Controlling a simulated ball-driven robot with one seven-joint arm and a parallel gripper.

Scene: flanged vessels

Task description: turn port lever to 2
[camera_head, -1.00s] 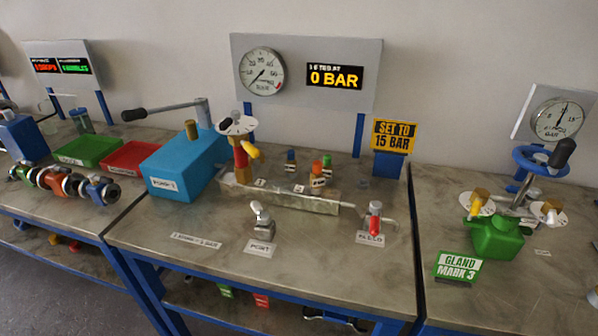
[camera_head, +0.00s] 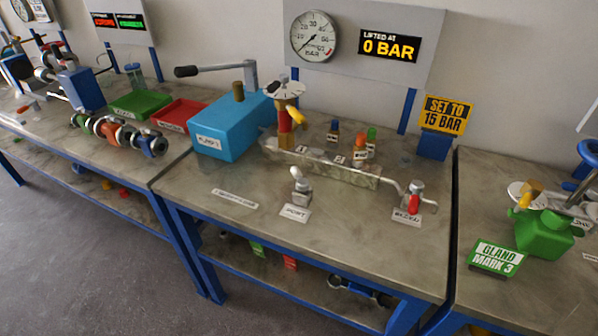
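The port lever (camera_head: 299,181) is a small silvery lever on a grey block, near the front middle of the centre bench. A white card reading PORT (camera_head: 295,213) lies in front of it. Behind it is a long metal manifold block (camera_head: 330,171) with small number tags on it, too small to read surely. Several small coloured pieces stand on or behind the block, including an orange one (camera_head: 361,147). I cannot tell which number the lever points to. My gripper is not in view.
A blue pump box (camera_head: 229,128) with a long handle stands left of the manifold. A red-handled bleed valve (camera_head: 414,197) is to the right. A green gland unit (camera_head: 541,232) is on the right bench. The bench front around the PORT card is mostly clear.

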